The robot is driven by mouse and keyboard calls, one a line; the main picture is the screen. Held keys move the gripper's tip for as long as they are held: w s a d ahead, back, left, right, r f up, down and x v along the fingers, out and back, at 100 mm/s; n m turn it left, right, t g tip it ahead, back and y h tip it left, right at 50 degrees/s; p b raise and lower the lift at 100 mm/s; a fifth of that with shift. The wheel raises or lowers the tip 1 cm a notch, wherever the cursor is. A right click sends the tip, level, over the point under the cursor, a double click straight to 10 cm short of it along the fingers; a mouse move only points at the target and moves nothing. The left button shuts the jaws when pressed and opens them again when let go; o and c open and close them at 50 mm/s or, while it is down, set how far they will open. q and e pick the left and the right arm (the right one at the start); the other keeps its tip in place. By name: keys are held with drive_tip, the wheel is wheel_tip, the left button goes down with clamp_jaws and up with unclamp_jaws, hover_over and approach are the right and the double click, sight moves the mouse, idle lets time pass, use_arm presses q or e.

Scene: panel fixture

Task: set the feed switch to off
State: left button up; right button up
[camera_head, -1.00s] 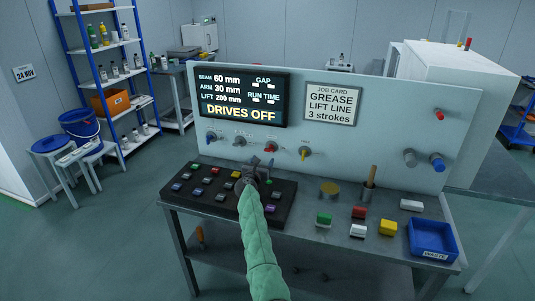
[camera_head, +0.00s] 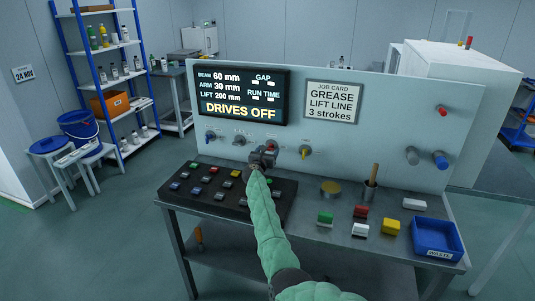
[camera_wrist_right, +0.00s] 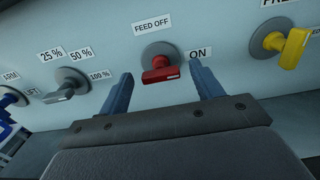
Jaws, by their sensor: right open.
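The feed switch is a red knob (camera_wrist_right: 160,72) on a round grey base, under the label "FEED OFF". An "ON" label (camera_wrist_right: 198,53) is to its right. Its handle lies nearly level, with a white mark at the right end, towards "ON". In the head view the red switch (camera_head: 271,146) is partly hidden by my right gripper (camera_head: 263,152). In the right wrist view its two blue-grey fingers are open, one on each side of the knob, with gaps and no visible contact. My left gripper is not in view.
A yellow switch (camera_head: 305,152) is to the right of the red one. A grey percentage switch (camera_head: 240,140) and a blue switch (camera_head: 210,137) are to the left. A button box (camera_head: 178,198) is below. The display (camera_head: 240,95) reads "DRIVES OFF".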

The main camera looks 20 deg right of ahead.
drive_tip(key=shift+c, duration=0.3)
drive_tip(key=c, duration=0.9)
